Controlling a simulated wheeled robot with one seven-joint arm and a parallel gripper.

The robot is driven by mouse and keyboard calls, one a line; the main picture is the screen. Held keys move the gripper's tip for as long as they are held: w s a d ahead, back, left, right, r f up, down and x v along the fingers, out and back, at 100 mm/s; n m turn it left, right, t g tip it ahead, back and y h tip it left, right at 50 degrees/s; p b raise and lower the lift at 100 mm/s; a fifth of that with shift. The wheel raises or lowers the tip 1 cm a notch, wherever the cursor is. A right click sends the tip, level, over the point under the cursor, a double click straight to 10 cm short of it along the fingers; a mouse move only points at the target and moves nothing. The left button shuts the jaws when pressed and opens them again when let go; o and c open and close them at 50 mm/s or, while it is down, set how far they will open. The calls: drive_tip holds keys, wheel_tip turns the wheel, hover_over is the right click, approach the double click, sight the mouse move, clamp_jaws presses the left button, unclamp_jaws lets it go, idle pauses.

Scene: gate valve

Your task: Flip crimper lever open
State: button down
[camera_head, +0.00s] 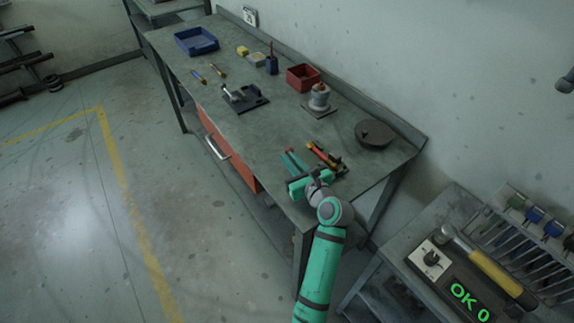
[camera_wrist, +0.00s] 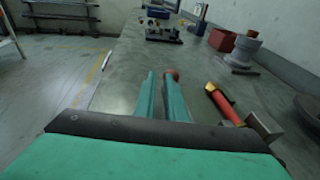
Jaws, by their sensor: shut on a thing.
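My teal gripper (camera_head: 289,154) is low over the near right part of the workbench. In the wrist view its two fingers (camera_wrist: 160,76) point away along the bench, with a narrow gap between them. A small reddish knob (camera_wrist: 171,74) shows at the tip of the right finger; most of what the fingers hold is hidden. A tool with a red handle, a yellow end and a grey block, seemingly the crimper (camera_wrist: 225,106), lies just right of the fingers, apart from them. In the head view the red and dark tool (camera_head: 324,155) is beside my gripper.
A dark round disc (camera_head: 374,134) lies right of the tool. Farther along the bench (camera_head: 226,137) are a grey cylinder on a plate (camera_head: 319,98), a red bin (camera_head: 303,77), a dark fixture (camera_head: 244,97) and a blue tray (camera_head: 196,41). The bench's front left edge is clear.

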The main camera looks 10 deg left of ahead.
drive_tip(key=shift+w+a+r, duration=0.2)
drive_tip(key=shift+w+a, duration=0.4)
drive_tip(key=shift+a, duration=0.2)
drive_tip(key=shift+w, duration=0.1)
drive_tip(key=shift+d, duration=0.1)
drive_tip(key=shift+s+d, duration=0.15)
drive_tip(key=shift+s, duration=0.2)
drive_tip(key=s, duration=0.3)
drive_tip(key=s+r, duration=0.1)
drive_tip(key=s, duration=0.7)
drive_tip(key=shift+s+r, duration=0.1)
drive_tip(key=shift+r, duration=0.3)
drive_tip(key=shift+s+r, duration=0.25)
drive_tip(key=shift+s, duration=0.6)
